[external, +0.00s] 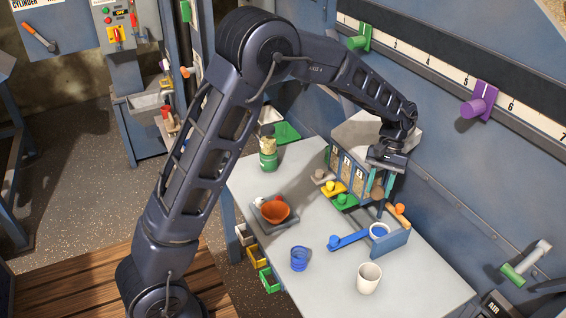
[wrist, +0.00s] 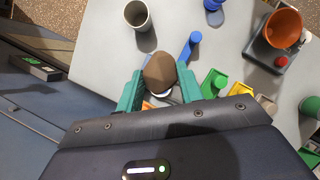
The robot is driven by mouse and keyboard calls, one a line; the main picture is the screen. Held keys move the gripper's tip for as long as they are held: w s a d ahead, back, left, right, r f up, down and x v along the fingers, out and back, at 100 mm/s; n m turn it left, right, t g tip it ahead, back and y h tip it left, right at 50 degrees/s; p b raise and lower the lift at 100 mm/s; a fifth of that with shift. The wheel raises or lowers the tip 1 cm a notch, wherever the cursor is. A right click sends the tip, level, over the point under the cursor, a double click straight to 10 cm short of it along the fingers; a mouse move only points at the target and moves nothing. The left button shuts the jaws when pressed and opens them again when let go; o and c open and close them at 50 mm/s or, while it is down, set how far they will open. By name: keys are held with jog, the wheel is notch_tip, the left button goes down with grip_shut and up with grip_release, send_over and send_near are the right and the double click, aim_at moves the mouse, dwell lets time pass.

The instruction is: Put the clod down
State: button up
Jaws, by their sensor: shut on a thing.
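My gripper (external: 378,188) is shut on a brown clod (wrist: 159,72). The clod sits between the two teal fingers and shows clearly in the wrist view. In the external view my gripper is over the right part of the grey table (external: 322,262), above a blue fixture (external: 392,243) with a white-rimmed round opening (external: 380,230). In the wrist view part of a white rim shows behind the clod. The clod hides most of that spot, and I cannot tell the exact gap beneath it.
A dispenser with yellow and green levers (external: 344,200) is beside my gripper.

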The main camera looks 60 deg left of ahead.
jog(key=s+a+r+n+t+h, duration=0.15)
jog(key=a+n, duration=0.45)
jog(key=a, duration=0.9)
jog(key=n+t, duration=0.3)
jog(key=n, duration=0.4)
send_over(307, 186)
jog(key=a, duration=0.1)
notch_tip(307, 186, down, 5)
jog(key=shift+h, duration=0.25)
jog(key=f, duration=2)
jog(key=shift+s+a, duration=0.15)
jog(key=shift+s, duration=0.05)
jog(key=shift+f, duration=0.1)
jog(key=o, duration=1.1)
jog(key=shift+o, duration=0.2)
jog(key=v, duration=1.2)
